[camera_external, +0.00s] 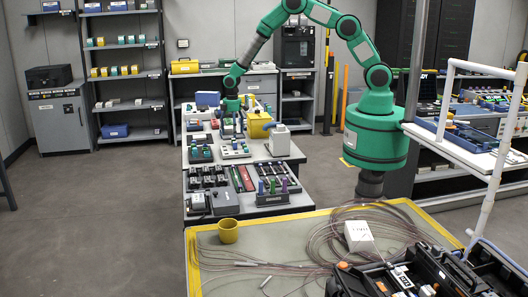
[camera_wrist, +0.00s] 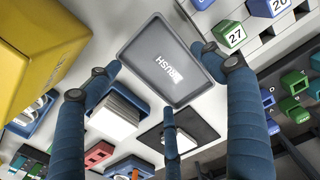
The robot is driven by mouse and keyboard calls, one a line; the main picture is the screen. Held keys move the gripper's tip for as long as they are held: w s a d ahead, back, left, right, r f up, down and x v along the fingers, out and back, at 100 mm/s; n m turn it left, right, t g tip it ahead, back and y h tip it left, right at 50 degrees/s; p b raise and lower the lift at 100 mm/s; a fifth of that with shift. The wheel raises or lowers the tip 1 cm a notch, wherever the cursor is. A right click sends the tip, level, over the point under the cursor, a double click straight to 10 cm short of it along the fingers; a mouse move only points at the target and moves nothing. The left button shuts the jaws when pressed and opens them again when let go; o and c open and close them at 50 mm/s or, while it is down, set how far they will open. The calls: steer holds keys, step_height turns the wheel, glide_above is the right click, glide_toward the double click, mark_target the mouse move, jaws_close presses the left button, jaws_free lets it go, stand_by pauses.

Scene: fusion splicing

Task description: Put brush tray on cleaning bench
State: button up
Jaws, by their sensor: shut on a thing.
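A grey, shallow rectangular tray (camera_wrist: 158,74) with white lettering that reads as "BRUSH" lies between my fingers in the wrist view. My gripper (camera_wrist: 158,60) has dark blue fingers, shut on the tray from its left and right sides, with a third finger below it. In the external view my gripper (camera_external: 230,104) is low over the far part of a long pale bench (camera_external: 291,158). The tray cannot be made out there. A pale surface with other items shows beneath the tray in the wrist view. No label tells which bench is the cleaning bench.
A yellow box (camera_wrist: 38,62) stands close to my left finger; it also shows in the external view (camera_external: 260,124). Numbered green blocks (camera_wrist: 230,34) and a dark tray with a white card (camera_wrist: 184,126) are near. The bench is crowded; the floor at left is clear.

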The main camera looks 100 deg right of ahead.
mark_target(231, 136)
steer(key=shift+w+d, duration=0.3)
steer(key=shift+w, duration=0.4)
steer(key=shift+f, duration=0.15)
steer(key=shift+f, duration=1.65)
steer(key=shift+f+b, duration=0.2)
steer(key=shift+b, duration=0.15)
steer(key=o, duration=1.2)
steer(key=shift+r, duration=0.15)
step_height(231, 136, up, 12)
steer(key=p, duration=0.1)
